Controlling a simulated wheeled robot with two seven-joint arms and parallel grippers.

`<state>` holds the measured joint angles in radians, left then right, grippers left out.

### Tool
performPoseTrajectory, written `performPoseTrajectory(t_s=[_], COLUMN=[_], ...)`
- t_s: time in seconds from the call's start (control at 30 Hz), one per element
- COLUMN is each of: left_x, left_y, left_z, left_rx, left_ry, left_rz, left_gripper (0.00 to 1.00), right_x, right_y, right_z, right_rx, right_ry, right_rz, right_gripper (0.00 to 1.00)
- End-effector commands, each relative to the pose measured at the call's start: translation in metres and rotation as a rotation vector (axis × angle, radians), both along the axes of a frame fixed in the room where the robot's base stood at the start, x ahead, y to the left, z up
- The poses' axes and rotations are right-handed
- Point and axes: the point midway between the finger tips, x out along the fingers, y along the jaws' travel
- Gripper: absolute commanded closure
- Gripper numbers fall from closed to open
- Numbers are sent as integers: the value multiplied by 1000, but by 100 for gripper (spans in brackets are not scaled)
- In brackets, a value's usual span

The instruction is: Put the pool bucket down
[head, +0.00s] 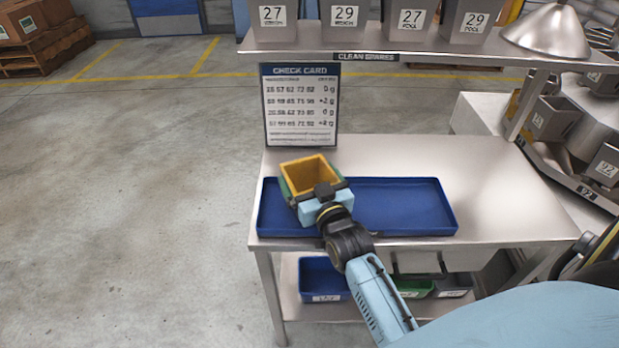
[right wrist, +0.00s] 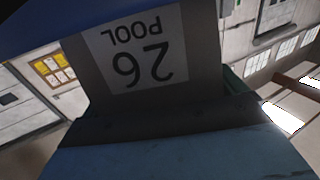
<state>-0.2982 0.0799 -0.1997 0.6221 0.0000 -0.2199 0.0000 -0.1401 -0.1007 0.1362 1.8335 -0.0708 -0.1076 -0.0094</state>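The pool bucket (head: 309,173) is a square, open-topped bucket with a yellow-orange inside. In the right wrist view its grey wall (right wrist: 203,50) carries a white label reading "26 POOL", upside down in the picture. My right gripper (head: 316,188) is shut on the bucket, over the left part of the long blue tray (head: 447,213) on the steel bench. The gripper hides the bucket's lower part and base, so I cannot tell whether it touches the tray. My left gripper is not in view.
A check card (head: 300,105) stands behind the tray. Above is a "clean spares" shelf (head: 366,57) holding several grey labelled buckets and a metal cone (head: 546,32). The tray's right part is empty. Bins (head: 320,280) stand on the lower shelf.

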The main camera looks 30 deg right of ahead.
Motion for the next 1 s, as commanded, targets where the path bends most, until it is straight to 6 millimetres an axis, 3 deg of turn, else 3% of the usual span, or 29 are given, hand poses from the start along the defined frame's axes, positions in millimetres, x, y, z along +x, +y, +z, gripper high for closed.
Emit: performPoseTrajectory(t_s=[0.37,0.8,1.0], left_x=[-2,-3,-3], left_y=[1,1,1], left_z=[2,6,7], left_rx=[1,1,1], left_ry=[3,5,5], left_rz=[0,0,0], left_gripper=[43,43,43], right_x=[-4,-84,-110], right_y=[1,13,17], right_z=[3,2,2], right_rx=[-1,0,0], right_ry=[2,5,4], right_rz=[0,0,0], right_gripper=[0,0,0])
